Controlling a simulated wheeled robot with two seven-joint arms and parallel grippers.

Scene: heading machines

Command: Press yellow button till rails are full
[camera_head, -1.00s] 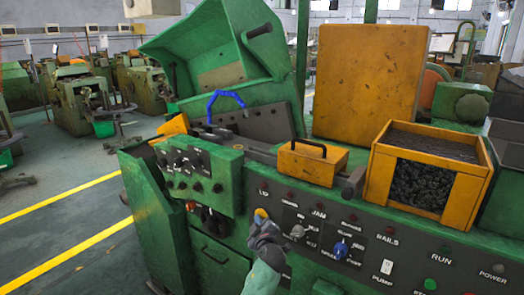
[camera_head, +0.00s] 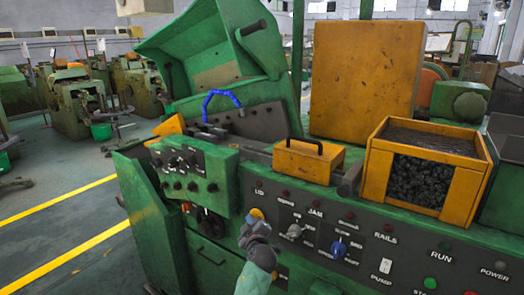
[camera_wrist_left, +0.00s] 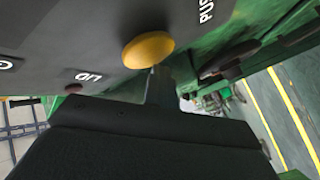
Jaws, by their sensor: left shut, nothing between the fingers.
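The RAILS label sits below a small dark red lamp (camera_head: 389,228). How full the rails are is not clear. My right gripper is not in view.
A blue knob (camera_head: 338,249) and a grey knob (camera_head: 294,231) are right of the button. A yellow bin (camera_head: 455,196) of small dark parts stands on the machine, beside a yellow handled cover (camera_head: 303,165).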

